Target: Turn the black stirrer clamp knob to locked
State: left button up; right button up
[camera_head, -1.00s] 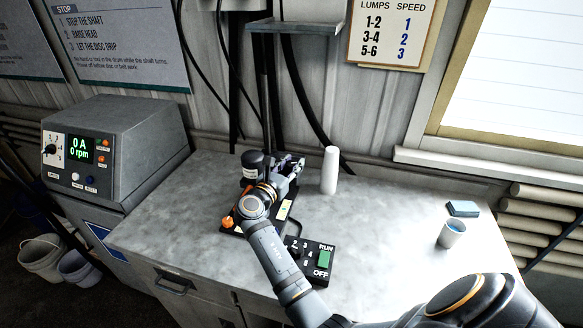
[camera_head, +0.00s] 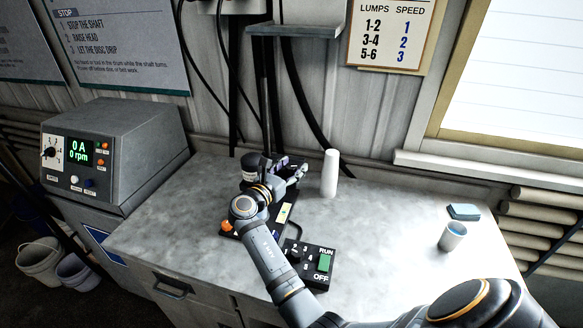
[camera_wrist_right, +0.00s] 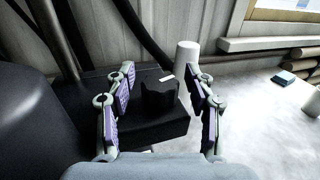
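The black stirrer clamp knob (camera_wrist_right: 160,97) shows in the right wrist view, with a white mark on its top edge. It stands on a black block (camera_wrist_right: 150,128). My right gripper (camera_wrist_right: 161,82) is open, with one finger on each side of the knob; gaps show between the fingers and the knob. In the head view my right gripper (camera_head: 292,170) is at the black stirrer stand (camera_head: 283,213) on the bench, and my own arm hides the knob there. My left gripper is not in view.
A white cylinder (camera_head: 330,173) stands just right of the gripper. A black box with a RUN/OFF switch (camera_head: 309,264) lies in front. A cup (camera_head: 452,236) and a blue sponge (camera_head: 464,211) are at the right. The bench (camera_head: 385,225) between is clear.

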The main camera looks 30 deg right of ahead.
aim_at(292, 165)
jog(key=shift+r, duration=0.1)
notch_tip(292, 165, up, 10)
jog(key=shift+f, duration=0.2)
jog(key=shift+r, duration=0.1)
dwell(0.3)
